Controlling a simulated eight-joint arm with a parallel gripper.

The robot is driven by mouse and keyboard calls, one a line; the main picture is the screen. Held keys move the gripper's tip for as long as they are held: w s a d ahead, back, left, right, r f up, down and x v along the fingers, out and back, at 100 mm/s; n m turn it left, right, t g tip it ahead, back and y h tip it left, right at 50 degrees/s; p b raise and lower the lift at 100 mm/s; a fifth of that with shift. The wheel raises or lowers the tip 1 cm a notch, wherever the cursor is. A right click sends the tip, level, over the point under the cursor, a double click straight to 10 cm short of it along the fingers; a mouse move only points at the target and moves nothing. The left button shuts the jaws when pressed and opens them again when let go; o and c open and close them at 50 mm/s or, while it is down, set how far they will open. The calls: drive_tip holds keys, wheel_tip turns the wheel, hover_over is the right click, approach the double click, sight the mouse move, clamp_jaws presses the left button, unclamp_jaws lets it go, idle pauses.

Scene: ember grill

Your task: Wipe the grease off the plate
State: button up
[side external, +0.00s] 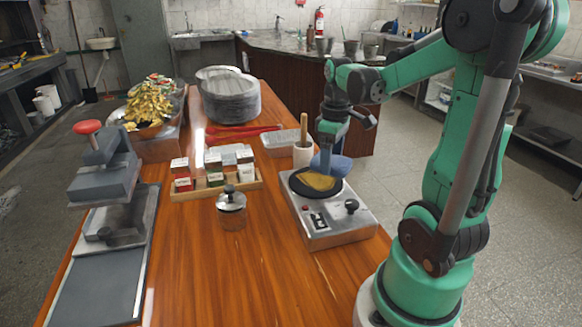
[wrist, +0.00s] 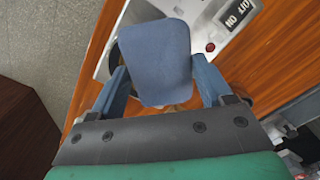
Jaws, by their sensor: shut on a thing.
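In the side external view, a round black hot plate (side external: 299,185) sits on a steel cooker (side external: 330,224). A yellow-brown patch (side external: 318,181) covers part of the plate; I cannot tell how thick it is. My gripper (side external: 325,158) points down just above the plate's far side. In the wrist view, my gripper (wrist: 165,85) is shut on a blue pad (wrist: 155,50), which lies between its two blue fingers. The pad hides most of the plate there, leaving a dark sliver (wrist: 114,58) at its left. Whether the pad touches the plate is unclear.
A press (side external: 105,190) is at far left. The front tabletop is clear.

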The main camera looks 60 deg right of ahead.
sight(319, 194)
wheel_tip(319, 194, down, 5)
drive_tip(key=shift+w+d+f, duration=0.1)
drive_tip(key=shift+w+f, duration=0.05)
drive_tip(key=shift+f, duration=0.05)
drive_tip(key=shift+w+d, duration=0.3)
drive_tip(key=shift+c, duration=0.6)
drive_tip(key=shift+w+d+f, duration=0.25)
drive_tip(key=shift+w+d, duration=0.05)
drive_tip(key=shift+w+d+r, duration=0.15)
drive_tip(key=shift+w+d, duration=2.5)
drive_tip(key=shift+s+a, duration=3.25)
drive_tip(key=shift+s, duration=0.05)
drive_tip(key=shift+w+a, duration=0.1)
drive_tip(key=shift+a, duration=0.2)
drive_tip(key=shift+w+a, duration=0.55)
drive_tip(key=shift+w+d, duration=0.1)
drive_tip(key=shift+w, duration=0.2)
drive_tip(key=shift+w+d, duration=0.8)
drive_tip(key=shift+d, duration=0.05)
drive_tip(key=shift+w+d, duration=2.4)
drive_tip(key=shift+s+a, duration=3.4)
drive_tip(key=shift+r, duration=4)
